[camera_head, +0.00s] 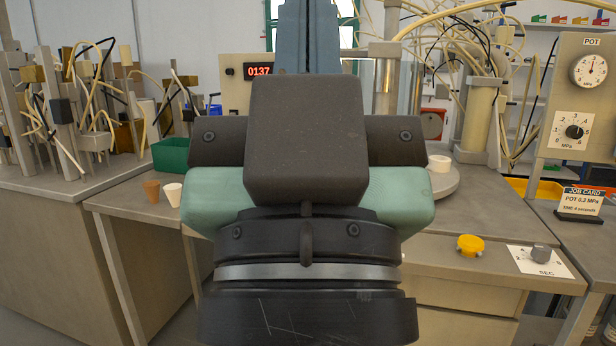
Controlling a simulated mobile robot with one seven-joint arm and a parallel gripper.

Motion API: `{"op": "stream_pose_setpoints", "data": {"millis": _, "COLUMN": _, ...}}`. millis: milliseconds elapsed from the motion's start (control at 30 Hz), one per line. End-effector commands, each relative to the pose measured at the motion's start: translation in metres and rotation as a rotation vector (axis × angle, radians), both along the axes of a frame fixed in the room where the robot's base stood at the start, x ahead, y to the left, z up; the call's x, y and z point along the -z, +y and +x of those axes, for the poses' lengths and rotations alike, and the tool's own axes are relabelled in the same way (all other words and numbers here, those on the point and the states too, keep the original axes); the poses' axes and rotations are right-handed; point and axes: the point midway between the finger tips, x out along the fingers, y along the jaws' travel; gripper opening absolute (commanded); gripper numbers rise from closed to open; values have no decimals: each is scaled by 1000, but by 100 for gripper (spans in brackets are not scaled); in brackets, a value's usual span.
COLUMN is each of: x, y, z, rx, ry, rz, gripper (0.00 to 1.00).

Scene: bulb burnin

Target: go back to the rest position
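My arm (306,140) fills the middle of the head view, with its dark wrist block and green-grey side parts toward me. The fingertips are hidden, so I cannot tell whether my gripper is open, shut or holding anything. My arm covers the middle of the workbench (130,198) and whatever stands behind it.
A brown cup (152,191) and a white cup (173,194) stand at left, near a green bin (171,154). A yellow button (470,245) and a SEC dial (540,254) are at right front. A POT panel (583,95) and job card (581,201) stand far right.

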Motion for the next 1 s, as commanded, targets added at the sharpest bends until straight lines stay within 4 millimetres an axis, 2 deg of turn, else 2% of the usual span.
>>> {"op": "stream_pose_setpoints", "data": {"millis": 33, "x": -32, "y": 0, "z": 0, "rx": -1, "ry": -1, "rz": 1, "gripper": 0}}
{"op": "stream_pose_setpoints", "data": {"millis": 700, "x": -236, "y": 0, "z": 1, "rx": -6, "ry": 1, "rz": 3, "gripper": 0}}
{"op": "stream_pose_setpoints", "data": {"millis": 833, "x": -266, "y": 1, "z": 1, "rx": -7, "ry": 1, "rz": 3, "gripper": 0}}
{"op": "stream_pose_setpoints", "data": {"millis": 1000, "x": -285, "y": 1, "z": 1, "rx": -7, "ry": 2, "rz": 3, "gripper": 0}}
